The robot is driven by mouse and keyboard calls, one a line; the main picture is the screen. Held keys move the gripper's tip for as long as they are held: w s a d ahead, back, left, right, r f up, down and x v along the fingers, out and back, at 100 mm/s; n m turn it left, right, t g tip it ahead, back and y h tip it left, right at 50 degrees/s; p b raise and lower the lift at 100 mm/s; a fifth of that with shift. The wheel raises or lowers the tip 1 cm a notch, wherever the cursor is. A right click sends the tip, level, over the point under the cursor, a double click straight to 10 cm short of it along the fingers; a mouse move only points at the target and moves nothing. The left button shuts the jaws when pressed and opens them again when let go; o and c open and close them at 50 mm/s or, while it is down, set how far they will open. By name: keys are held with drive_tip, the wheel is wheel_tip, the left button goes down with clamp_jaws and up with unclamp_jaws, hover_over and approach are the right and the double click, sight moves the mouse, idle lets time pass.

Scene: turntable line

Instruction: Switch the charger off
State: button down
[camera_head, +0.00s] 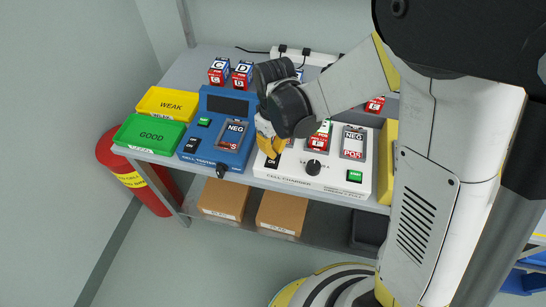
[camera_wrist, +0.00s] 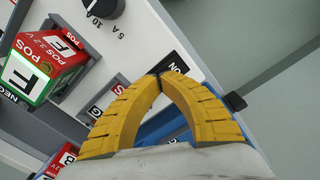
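The white cell charger (camera_head: 335,185) stands on the bench, right of the blue tester. Its black switch (camera_head: 272,161), marked ON, is at its front left corner; the switch also shows in the wrist view (camera_wrist: 174,65). My gripper (camera_head: 268,147) is over that corner, pointing down. In the wrist view its yellow fingers (camera_wrist: 160,77) meet at the tips, with nothing seen between them. The tips are right by the switch and partly cover it; I cannot tell whether they touch it.
The charger also has a black knob (camera_head: 313,167) and a green button (camera_head: 355,176). The blue cell tester (camera_head: 215,160) stands close on the left, then the green GOOD tray (camera_head: 150,136) and yellow WEAK tray (camera_head: 167,104). More cells (camera_head: 218,72) stand behind.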

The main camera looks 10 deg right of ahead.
drive_tip(key=shift+f, duration=0.2)
drive_tip(key=shift+r, duration=0.15)
drive_tip(key=shift+r+p, duration=2.45)
drive_tip(key=shift+r, duration=1)
drive_tip(key=s+d+r+m+t, duration=0.7)
drive_tip(key=s+d+r, duration=0.3)
drive_tip(key=d+r, duration=0.3)
wheel_tip(320, 180, up, 2)
drive_tip(key=shift+s+d+r+m, duration=0.15)
drive_tip(key=shift+s+d+m, duration=0.1)
drive_tip(key=shift+s+m, duration=0.2)
